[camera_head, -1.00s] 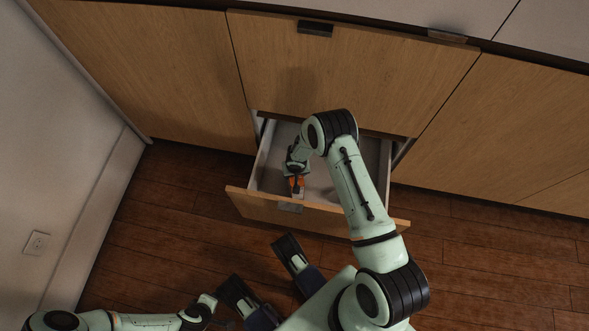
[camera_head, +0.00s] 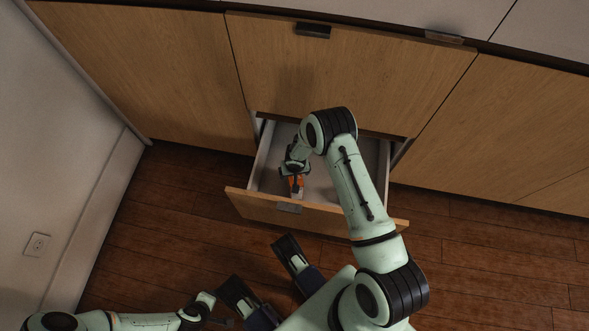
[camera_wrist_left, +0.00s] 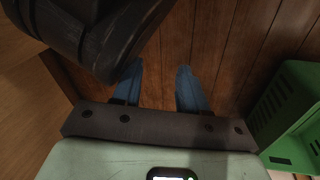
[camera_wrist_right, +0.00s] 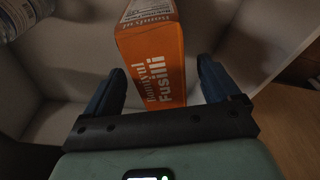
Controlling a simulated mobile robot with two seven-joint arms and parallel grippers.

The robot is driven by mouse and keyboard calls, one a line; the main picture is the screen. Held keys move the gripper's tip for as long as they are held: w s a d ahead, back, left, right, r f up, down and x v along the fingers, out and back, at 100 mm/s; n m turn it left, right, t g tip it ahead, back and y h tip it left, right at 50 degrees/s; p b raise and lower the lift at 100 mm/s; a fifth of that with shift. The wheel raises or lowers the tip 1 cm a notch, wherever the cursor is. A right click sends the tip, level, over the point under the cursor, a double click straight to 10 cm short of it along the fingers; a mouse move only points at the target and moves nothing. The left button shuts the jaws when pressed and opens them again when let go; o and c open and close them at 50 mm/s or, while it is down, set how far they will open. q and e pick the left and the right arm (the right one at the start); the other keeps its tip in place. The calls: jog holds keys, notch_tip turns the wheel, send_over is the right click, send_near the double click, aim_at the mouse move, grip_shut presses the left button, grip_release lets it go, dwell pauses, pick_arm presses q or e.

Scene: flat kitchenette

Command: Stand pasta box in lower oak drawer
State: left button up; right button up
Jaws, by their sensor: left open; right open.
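The orange pasta box (camera_wrist_right: 153,50), marked Fusilli, stands in the open lower oak drawer (camera_head: 262,207). In the head view the box (camera_head: 297,182) is small and partly hidden by my right wrist, near the drawer's front panel. My right gripper (camera_wrist_right: 158,82) is open, with its blue fingers on either side of the box and gaps showing between fingers and box. My left gripper (camera_wrist_left: 158,72) is open and empty over the wooden floor, away from the drawer. In the head view it is low at the left, its fingers hard to make out.
A clear bottle-like object (camera_wrist_right: 22,15) is in the drawer at the upper left of the right wrist view. A green crate (camera_wrist_left: 288,115) stands on the floor beside my left gripper. The closed oak front (camera_head: 345,70) is above the open drawer. A wall (camera_head: 40,150) is at the left.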

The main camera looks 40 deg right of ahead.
jog(key=r, duration=0.2)
jog(key=r+p, duration=0.1)
jog(key=r, duration=0.3)
jog(key=shift+s+a+r+p, duration=0.2)
jog(key=shift+s+a+p, duration=0.05)
jog(key=shift+s+p, duration=0.15)
pick_arm(q)
jog(key=shift+t, duration=0.3)
jog(key=shift+w+d+r+p, duration=0.15)
jog(key=shift+d+r, duration=0.15)
jog(key=shift+r, duration=0.5)
jog(key=shift+w+d+r+p, duration=0.2)
jog(key=shift+d+r, duration=0.1)
jog(key=shift+r, duration=0.5)
jog(key=shift+w+d+r+p, duration=0.15)
jog(key=shift+d+r, duration=0.15)
jog(key=shift+r, duration=0.5)
pick_arm(e)
jog(key=shift+s+a+r, duration=0.1)
jog(key=shift+s+r, duration=0.05)
jog(key=shift+r, duration=0.9)
jog(key=shift+s+a+r, duration=0.1)
jog(key=shift+s+r, duration=0.05)
jog(key=shift+r, duration=0.9)
